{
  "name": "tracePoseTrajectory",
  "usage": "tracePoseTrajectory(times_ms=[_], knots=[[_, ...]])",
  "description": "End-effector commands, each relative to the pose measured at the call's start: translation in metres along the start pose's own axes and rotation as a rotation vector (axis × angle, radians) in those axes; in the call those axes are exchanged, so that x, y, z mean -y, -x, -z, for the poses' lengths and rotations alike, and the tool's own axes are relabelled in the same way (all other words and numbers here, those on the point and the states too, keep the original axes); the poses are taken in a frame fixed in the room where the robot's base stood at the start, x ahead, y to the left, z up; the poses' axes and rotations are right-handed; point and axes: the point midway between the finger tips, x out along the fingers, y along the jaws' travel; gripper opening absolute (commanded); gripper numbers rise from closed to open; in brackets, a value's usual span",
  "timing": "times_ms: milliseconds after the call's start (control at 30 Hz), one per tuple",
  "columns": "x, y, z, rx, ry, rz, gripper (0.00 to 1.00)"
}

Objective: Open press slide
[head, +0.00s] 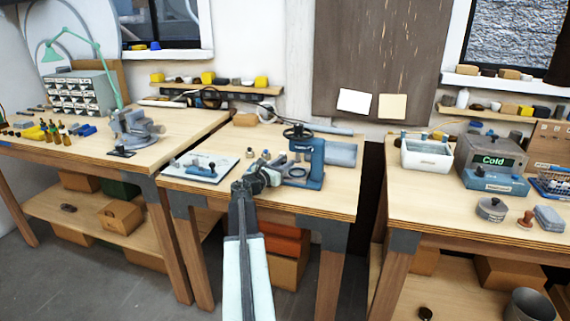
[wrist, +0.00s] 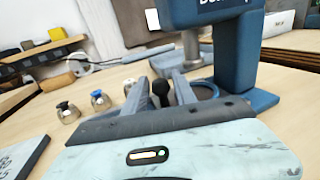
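The blue press (head: 307,165) stands on the middle bench, with a dark handwheel on top. In the wrist view its blue frame (wrist: 238,50) fills the upper right, and a ring-like part lies at its base. My gripper (head: 270,174) is at the press's left side. In the wrist view my gripper (wrist: 161,80) has its two grey fingers apart, with a dark round-topped knob (wrist: 161,88) between them. Gaps seem to show beside the knob, so I see no clear grip. The slide itself is mostly hidden by my gripper, and I cannot tell its position.
A white board (head: 201,167) with a small fixture lies left of my gripper. Several small capped metal parts (wrist: 100,98) stand left of my fingers. A grey-blue block (head: 342,154) is behind the press. The bench's front strip is clear.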

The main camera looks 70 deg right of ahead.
Motion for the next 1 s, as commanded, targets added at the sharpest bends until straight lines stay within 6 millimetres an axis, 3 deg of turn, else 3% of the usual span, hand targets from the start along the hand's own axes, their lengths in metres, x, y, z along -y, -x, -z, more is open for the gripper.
tracePoseTrajectory(times_ms=[200, 333, 1000], knots=[[0.0007, -0.0018, 0.0001, 0.0, 0.0, 0.001, 0.32], [0.0008, -0.0017, 0.0001, 0.0, -0.001, 0.001, 0.0], [0.0014, -0.002, 0.0002, -0.001, -0.001, 0.002, 0.0]])
